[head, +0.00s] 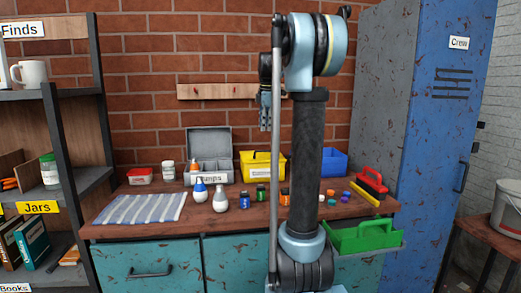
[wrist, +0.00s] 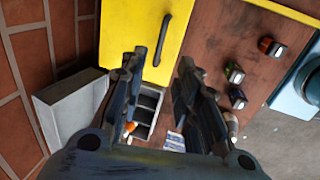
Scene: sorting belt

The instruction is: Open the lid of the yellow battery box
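The yellow battery box (head: 262,166) stands at the back of the workbench, partly behind my arm in the head view. Its label is too small to read, and its lid looks shut. In the wrist view the flat yellow lid (wrist: 115,25) fills the top middle, with a dark bar handle (wrist: 163,40) on it. My gripper (head: 264,112) hangs above the box, pointing down. In the wrist view my gripper (wrist: 158,65) has its two fingers spread apart with nothing between them. The fingertips appear just beside the handle's end; I cannot tell the height gap.
A grey lamp box (head: 209,142) with its lid raised stands left of the yellow box. Small jars (head: 261,194) and bulbs stand in front. A blue bin (head: 335,162) is to the right, a green crate (head: 362,237) at the front right. A striped cloth (head: 142,208) lies left.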

